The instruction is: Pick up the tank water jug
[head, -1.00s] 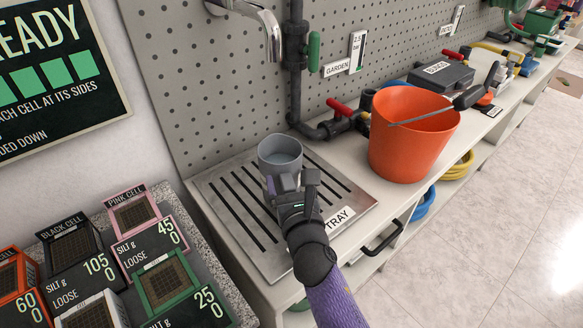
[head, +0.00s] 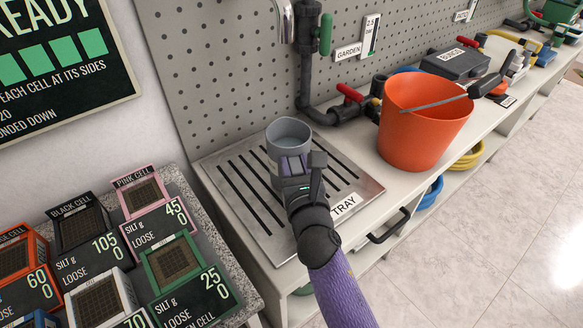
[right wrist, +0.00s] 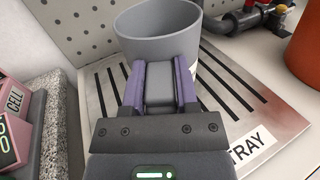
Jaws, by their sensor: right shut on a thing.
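A grey jug (head: 287,143) is over the slotted metal tray (head: 238,212) below the tap. My right gripper (head: 294,170) is shut on the jug's handle, on the side toward me. In the right wrist view the two purple fingers (right wrist: 160,85) sit on either side of the grey handle, with the jug (right wrist: 160,30) upright just beyond. My left gripper is not in view.
An orange bucket (head: 420,125) with a dark-handled tool across it stands right of the tray. A pipe with a red-handled valve (head: 350,93) runs behind. Labelled filter cells (head: 172,258) stand on the counter at left. A pegboard wall is behind the tray.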

